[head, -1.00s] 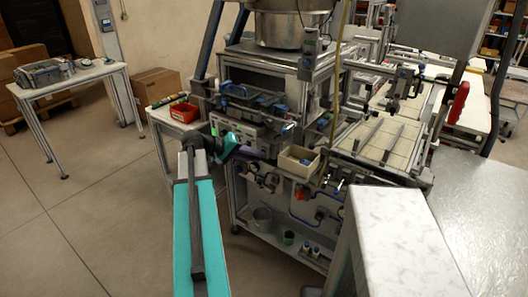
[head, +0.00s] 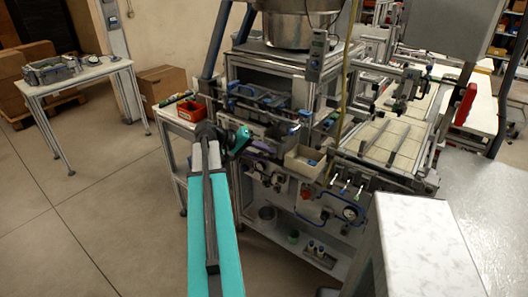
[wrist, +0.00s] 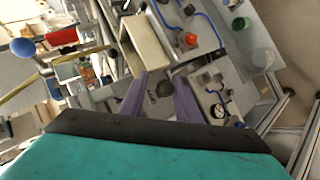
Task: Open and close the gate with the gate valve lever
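My gripper (wrist: 158,98) is open in the wrist view, with its two purple fingers apart. A dark round knob-like part (wrist: 163,90) shows between them, in front of the machine; I cannot tell whether either finger touches it. In the head view the teal wrist is beside the machine's front, left of the cream bin, and the fingers are hard to make out. Several small levers (head: 347,185) stand on the front edge of the machine, right of the bin. I cannot tell which part is the gate valve lever.
The cream bin (head: 304,165) sits on the machine front, and it also shows in the wrist view (wrist: 147,42). Below are a red knob (head: 305,191) and a pressure gauge (head: 350,212). A red bin (head: 190,111) is on the left side table. Open floor lies left.

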